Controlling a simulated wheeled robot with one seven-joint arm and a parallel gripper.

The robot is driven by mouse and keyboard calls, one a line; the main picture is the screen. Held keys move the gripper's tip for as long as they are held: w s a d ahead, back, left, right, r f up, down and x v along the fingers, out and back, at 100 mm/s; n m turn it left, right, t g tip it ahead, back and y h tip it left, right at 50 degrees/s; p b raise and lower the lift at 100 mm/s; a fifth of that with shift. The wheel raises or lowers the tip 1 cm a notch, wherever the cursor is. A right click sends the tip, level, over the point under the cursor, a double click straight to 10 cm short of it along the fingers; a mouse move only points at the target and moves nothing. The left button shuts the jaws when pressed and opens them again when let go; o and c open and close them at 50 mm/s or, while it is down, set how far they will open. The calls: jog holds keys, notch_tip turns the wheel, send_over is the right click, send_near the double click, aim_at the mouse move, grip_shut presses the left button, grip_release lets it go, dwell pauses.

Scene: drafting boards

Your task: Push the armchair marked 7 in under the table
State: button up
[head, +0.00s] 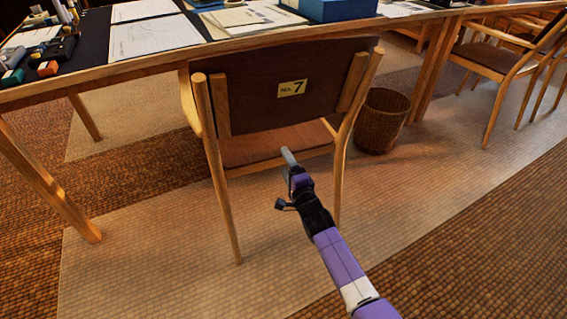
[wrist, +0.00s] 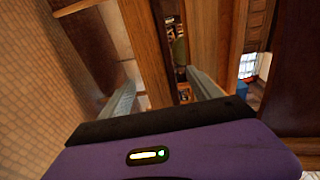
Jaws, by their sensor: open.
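The armchair marked 7 (head: 250,85) stands upright at the near side of the table (head: 130,70), its back towards me. Its dark brown backrest carries a yellow label with 7 and overlaps the table's edge in the head view. The red-brown seat (head: 270,146) shows below the backrest. The backrest hides the front of the chair. My gripper (head: 289,158) is in front of the seat's rear edge in the head view, below the backrest; contact cannot be told. In the wrist view my gripper (wrist: 160,80) has its fingers apart, with wooden bars beyond them.
A wicker basket (head: 382,121) stands on the floor just right of the armchair. Another armchair (head: 505,60) is at the far right. A table leg (head: 45,185) stands at left. Papers and a blue box (head: 335,8) lie on the table. The near floor is clear.

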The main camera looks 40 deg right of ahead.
aim_at(283, 159)
jog(key=shift+b+x, duration=0.55)
jog(key=shift+x, duration=1.35)
grip_shut()
